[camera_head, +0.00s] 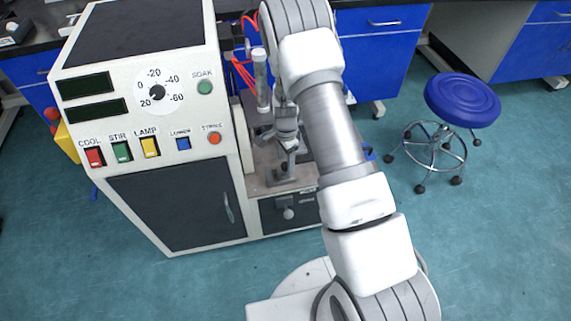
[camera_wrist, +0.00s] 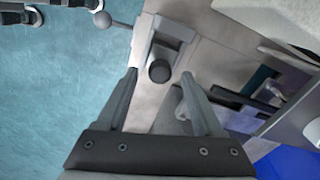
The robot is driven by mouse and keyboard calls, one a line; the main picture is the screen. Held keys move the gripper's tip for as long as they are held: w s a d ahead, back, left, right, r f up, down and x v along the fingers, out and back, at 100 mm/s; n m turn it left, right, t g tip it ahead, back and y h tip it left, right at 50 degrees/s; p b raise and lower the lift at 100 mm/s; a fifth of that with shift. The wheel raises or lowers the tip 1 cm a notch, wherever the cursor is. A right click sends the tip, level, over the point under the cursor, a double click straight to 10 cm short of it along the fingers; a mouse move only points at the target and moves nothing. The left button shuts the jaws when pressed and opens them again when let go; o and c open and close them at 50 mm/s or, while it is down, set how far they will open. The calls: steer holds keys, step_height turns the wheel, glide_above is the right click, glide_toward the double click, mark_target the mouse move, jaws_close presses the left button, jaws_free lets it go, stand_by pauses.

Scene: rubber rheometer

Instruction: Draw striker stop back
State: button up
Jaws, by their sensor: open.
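My gripper (camera_wrist: 159,74) is open in the wrist view, with its two fingers pointing at the machine's side bench. A dark round knob (camera_wrist: 159,71) shows between the fingertips, with a gap on each side; nothing is held. The knob sits at a pale grey bracket (camera_wrist: 170,28). I cannot tell for sure that this knob is the striker stop. A rod with a grey ball end (camera_wrist: 103,20) sticks out to the left of the bracket. In the head view my arm covers part of the side bench (camera_head: 262,185), and small grey fittings (camera_head: 286,135) show beside it.
The white machine cabinet (camera_head: 150,185) stands left of my arm, with a dial (camera_head: 157,93) and coloured switches on its panel. A clear upright cylinder (camera_head: 261,78) rises near my arm. A blue stool (camera_head: 462,100) stands to the right on open floor.

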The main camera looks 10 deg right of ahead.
steer(key=shift+f, duration=0.6)
jaws_close()
stand_by(1.1)
